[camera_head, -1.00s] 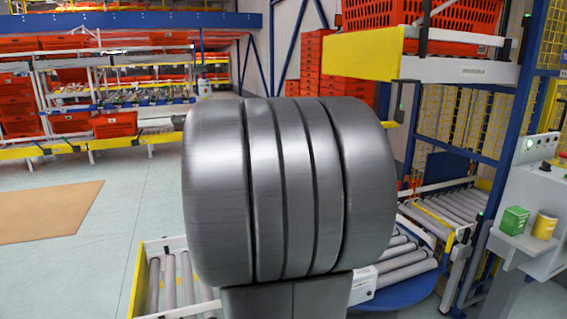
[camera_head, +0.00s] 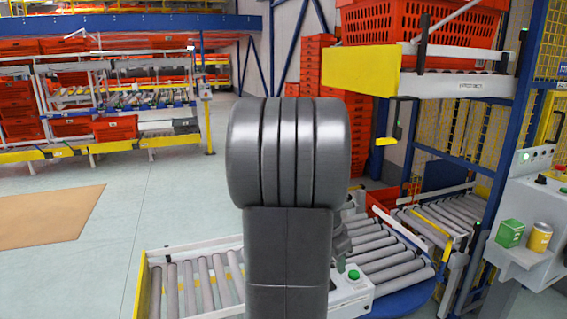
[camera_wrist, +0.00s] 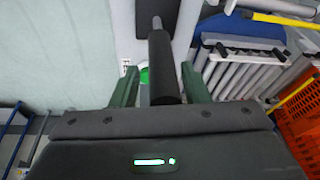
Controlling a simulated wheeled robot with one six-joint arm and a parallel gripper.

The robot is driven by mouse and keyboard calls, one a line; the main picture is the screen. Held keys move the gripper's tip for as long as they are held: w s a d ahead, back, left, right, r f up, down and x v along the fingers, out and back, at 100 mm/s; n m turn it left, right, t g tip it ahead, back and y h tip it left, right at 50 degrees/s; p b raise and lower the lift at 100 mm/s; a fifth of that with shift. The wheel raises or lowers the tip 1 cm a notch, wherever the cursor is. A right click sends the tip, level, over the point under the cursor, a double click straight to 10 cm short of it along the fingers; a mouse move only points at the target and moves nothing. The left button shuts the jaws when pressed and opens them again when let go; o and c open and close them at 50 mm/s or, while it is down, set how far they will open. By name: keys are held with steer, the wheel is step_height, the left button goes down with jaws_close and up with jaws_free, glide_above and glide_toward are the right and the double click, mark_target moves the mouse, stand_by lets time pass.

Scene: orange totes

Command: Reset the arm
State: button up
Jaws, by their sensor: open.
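My arm stands upright in the middle of the head view, its dark grey rounded joint above a grey link. My gripper (camera_wrist: 160,82) shows in the wrist view with its two green fingers apart; a dark cylinder lies between them in the picture, and I see nothing gripped. In the head view the gripper is mostly hidden behind the arm. The fingers point toward a white control box (camera_head: 347,296) with a green button, which is partly covered in the wrist view. I cannot tell how far the fingertips are from it.
A roller conveyor (camera_head: 205,281) lies at lower left, another (camera_head: 385,262) at right. A yellow-ended shelf (camera_head: 360,71) holding a red crate (camera_head: 420,28) overhangs at upper right. A green box (camera_head: 510,233) and yellow can (camera_head: 540,238) stand at far right. Open floor is at left.

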steer(key=shift+w+d+f+g+y+p, duration=0.1)
steer(key=shift+d+f+g+y+p, duration=0.1)
steer(key=shift+d+y+p, duration=0.3)
steer(key=shift+w+d+f+g+y+p, duration=0.1)
steer(key=shift+w+d+g+y+p, duration=0.1)
steer(key=shift+y+p, duration=0.5)
steer(key=shift+w+d+f+g+y+p, duration=0.15)
steer(key=shift+d+y+p, duration=0.25)
steer(key=shift+p, duration=0.4)
steer(key=s+r, duration=0.4)
steer(key=r, duration=0.9)
steer(key=shift+a, duration=0.3)
